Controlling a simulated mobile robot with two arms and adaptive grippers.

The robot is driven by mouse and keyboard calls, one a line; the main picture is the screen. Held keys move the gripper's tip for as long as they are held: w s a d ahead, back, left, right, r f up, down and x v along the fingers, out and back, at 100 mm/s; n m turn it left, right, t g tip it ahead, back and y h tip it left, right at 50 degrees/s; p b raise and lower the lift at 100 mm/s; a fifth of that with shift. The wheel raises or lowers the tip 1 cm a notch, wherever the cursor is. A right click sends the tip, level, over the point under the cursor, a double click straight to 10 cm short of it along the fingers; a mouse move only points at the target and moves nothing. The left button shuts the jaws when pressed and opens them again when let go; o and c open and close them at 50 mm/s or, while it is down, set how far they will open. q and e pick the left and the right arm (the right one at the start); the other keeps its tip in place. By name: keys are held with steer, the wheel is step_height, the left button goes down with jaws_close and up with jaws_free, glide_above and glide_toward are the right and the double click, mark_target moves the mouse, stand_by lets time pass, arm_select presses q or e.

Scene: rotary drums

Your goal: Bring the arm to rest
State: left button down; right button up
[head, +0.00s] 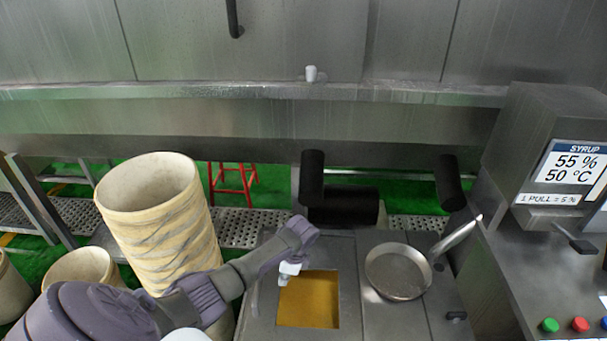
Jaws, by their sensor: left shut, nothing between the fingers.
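My left arm comes in from the lower left, past the tall cream-coloured ribbed container. Its gripper (286,277) is shut and empty. It points down near the left edge of a square opening filled with amber liquid (312,302) in the steel counter. I cannot tell its exact height above the surface. My right gripper is not in view.
The tall ribbed container (160,225) stands left, with a lower cream one (82,268) beside it. A round steel pan (398,275) sits right of the opening. A syrup machine (550,130) is at right. A red stool (232,183) stands behind.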

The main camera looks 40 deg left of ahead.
arm_select(q)
steer(key=s+d+n+t+h, duration=0.1)
steer(key=s+d, duration=0.3)
steer(key=d, duration=0.3)
steer(key=s+d+n+t+h, duration=0.1)
steer(key=s+d, duration=0.4)
steer(key=d, duration=0.3)
steer(key=s+d+r+n+t, duration=0.2)
steer(key=s+d+r+n, duration=0.15)
steer(key=s+r, duration=0.3)
steer(key=s+d+r+n+t, duration=0.1)
steer(key=s+d+r+n, duration=0.1)
steer(key=s+r+n, duration=0.35)
step_height(320, 180, down, 28)
steer(key=s+m+g+b, duration=0.1)
steer(key=m+b, duration=0.1)
steer(key=b, duration=0.1)
steer(key=s+a+f+g+b, duration=0.1)
steer(key=s+a+f+b, duration=0.2)
steer(key=s+f, duration=1.4)
step_height(320, 180, down, 2)
steer(key=shift+s+f, duration=0.1)
steer(key=shift+s, duration=0.05)
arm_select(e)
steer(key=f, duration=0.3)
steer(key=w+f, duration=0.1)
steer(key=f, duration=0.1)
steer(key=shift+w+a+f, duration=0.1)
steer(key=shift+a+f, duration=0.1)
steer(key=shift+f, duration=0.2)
